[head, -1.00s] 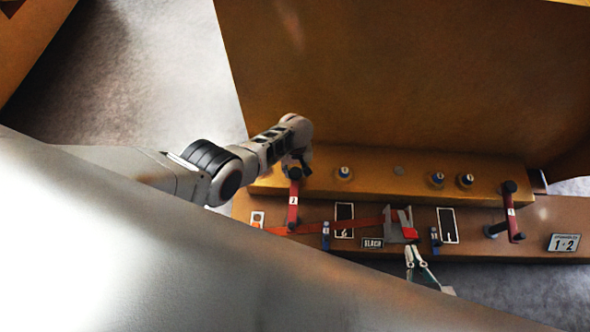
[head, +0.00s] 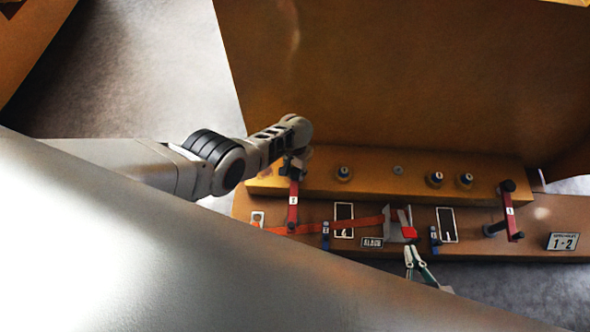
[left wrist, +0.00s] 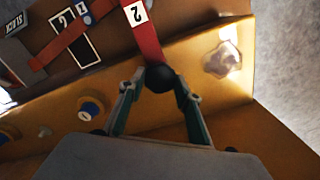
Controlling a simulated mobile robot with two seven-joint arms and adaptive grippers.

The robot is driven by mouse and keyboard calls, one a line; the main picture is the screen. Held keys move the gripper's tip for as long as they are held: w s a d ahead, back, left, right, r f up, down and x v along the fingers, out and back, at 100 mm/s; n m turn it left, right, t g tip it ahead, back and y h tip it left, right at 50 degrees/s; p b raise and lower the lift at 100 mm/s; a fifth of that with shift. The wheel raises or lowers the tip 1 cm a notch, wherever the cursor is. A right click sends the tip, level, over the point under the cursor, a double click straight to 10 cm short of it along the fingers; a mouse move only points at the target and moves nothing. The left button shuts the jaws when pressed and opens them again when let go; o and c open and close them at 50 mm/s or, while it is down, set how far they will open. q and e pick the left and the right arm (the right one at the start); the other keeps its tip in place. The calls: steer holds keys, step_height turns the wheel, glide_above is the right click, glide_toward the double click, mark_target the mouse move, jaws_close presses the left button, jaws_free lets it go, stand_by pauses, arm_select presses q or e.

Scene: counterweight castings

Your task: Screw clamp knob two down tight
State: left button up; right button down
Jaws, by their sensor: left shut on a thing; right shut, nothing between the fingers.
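Clamp two is a red bar marked 2 (head: 293,203) at the left of the orange casting. Its round black knob (left wrist: 160,78) is between the fingertips of my left gripper (left wrist: 158,84) in the left wrist view. The left gripper (head: 296,167) is shut on it, and in the head view the gripper largely hides the knob. My right gripper (head: 415,258) shows as pale and green fingers below the strap buckle. It is shut and empty, partly hidden by the large pale surface in front.
An orange strap (head: 350,223) runs to a buckle with a red tab (head: 410,233), above a SLACK label (head: 372,243). A second red clamp bar (head: 511,218) with a black knob (head: 508,187) stands at right. Blue-ringed studs (head: 344,173) line the casting. A tall orange wall (head: 400,75) rises behind.

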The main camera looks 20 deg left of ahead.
mark_target(295, 173)
arm_select(q)
steer(key=shift+m, duration=0.5)
steer(key=o, duration=1.1)
steer(key=shift+r, duration=0.15)
steer(key=shift+w+d+r, duration=0.1)
steer(key=shift+d+r, duration=0.05)
steer(key=shift+r, duration=1.05)
step_height(295, 173, up, 9)
steer(key=shift+r, duration=0.15)
